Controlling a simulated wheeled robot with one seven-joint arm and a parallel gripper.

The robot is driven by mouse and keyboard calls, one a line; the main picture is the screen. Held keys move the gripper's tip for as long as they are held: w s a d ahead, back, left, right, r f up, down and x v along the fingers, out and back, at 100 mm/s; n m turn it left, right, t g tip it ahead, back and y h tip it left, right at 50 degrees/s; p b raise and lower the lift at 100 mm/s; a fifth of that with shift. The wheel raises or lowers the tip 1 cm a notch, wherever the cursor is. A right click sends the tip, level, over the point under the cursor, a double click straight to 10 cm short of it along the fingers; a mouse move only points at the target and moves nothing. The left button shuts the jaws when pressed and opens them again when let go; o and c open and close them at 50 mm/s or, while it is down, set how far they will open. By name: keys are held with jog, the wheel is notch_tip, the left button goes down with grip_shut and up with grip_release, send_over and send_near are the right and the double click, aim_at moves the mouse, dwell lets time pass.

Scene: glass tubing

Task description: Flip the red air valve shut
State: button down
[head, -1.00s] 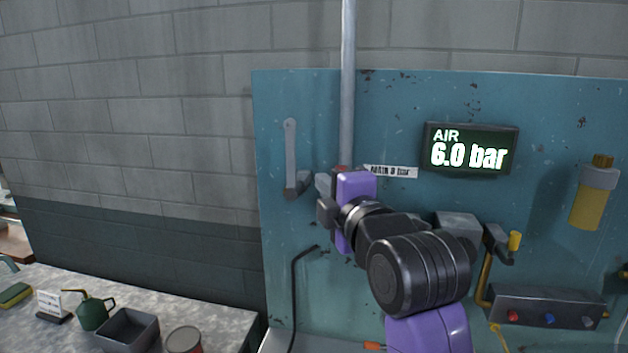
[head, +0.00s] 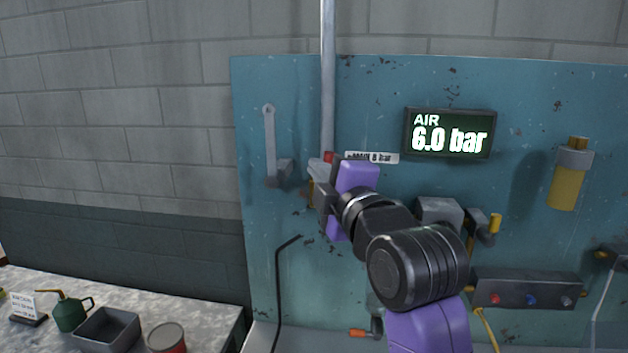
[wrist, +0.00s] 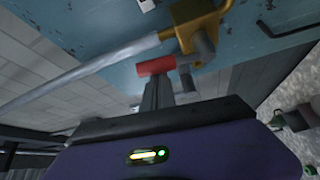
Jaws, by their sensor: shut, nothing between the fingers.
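The red valve handle (head: 328,157) shows as a small red piece at the foot of the grey vertical pipe, just above my gripper (head: 316,192) in the head view. In the wrist view the red handle (wrist: 155,67) lies across the pipe line beside the brass valve body (wrist: 198,25). My gripper's fingers (wrist: 157,90) are shut and empty, their tips close to the red handle. I cannot tell whether they touch it. My gripper and arm hide much of the valve in the head view. The air display (head: 450,134) reads 6.0 bar.
The blue panel (head: 270,240) also bears a grey lever (head: 269,140) to the left, a white label (head: 372,157), a yellow canister (head: 570,178) and a grey button box (head: 530,290). A bench (head: 215,325) with a grey bin (head: 108,328) stands lower left.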

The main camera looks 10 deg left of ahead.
jog(key=d+f+m+t+h+b, duration=0.5)
jog(key=d+m+t+h+b, duration=0.2)
jog(key=m+b, duration=0.8)
jog(key=m, duration=0.3)
jog(key=shift+f, duration=0.7)
jog(key=shift+r, duration=0.1)
